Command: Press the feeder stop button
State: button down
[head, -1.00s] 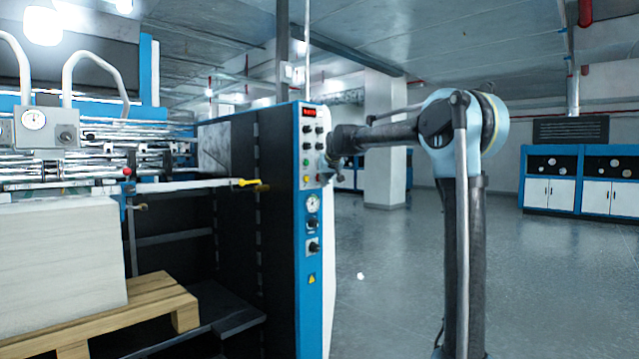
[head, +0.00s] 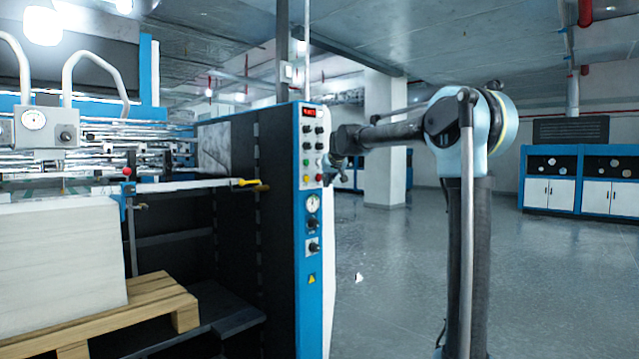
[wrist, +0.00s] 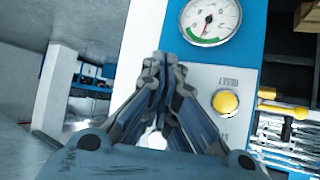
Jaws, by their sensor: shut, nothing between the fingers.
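The control panel (head: 311,140) is a white strip on the blue end of the machine, with dark knobs and coloured buttons. A red button (head: 319,177) sits low on its right side, beside a yellow button (head: 306,179); a green button is just above. My gripper (head: 329,178) is at the panel's right edge, small and partly unclear. In the wrist view my gripper (wrist: 163,62) is shut and empty, its fingers pointing at the panel. The yellow button (wrist: 225,102) shows right of the fingers, upside down; the red button is hidden behind them.
A round gauge (wrist: 210,18) lies beyond the fingertips in the wrist view. A yellow-handled lever (head: 247,183) sticks out left of the panel. A paper stack (head: 60,255) stands on a wooden pallet (head: 150,308). The floor (head: 400,270) right of the machine is open.

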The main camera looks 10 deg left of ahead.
jog(key=s+d, duration=0.1)
jog(key=d, duration=0.1)
jog(key=s+d, duration=0.2)
dwell(0.6)
jog(key=shift+s, duration=0.1)
jog(key=s+d+f+m+g+h, duration=0.1)
jog(key=s+d+f+g, duration=0.1)
jog(key=s+d+f, duration=0.85)
jog(key=s+d+f+m+g+h, duration=0.1)
jog(key=s+d+f+g+h, duration=0.1)
jog(key=s+d+f, duration=0.8)
jog(key=s+d+f+g, duration=0.1)
jog(key=s+f, duration=0.5)
jog(key=s, duration=0.4)
jog(key=s+d+f+m+g, duration=0.1)
jog(key=s+d+f, duration=0.1)
jog(key=s+f, duration=0.5)
jog(key=s+d+f+m+g, duration=0.1)
jog(key=s+f, duration=0.5)
jog(key=s, duration=0.7)
jog(key=shift+d+f+g+h, duration=0.4)
jog(key=shift+d, duration=0.35)
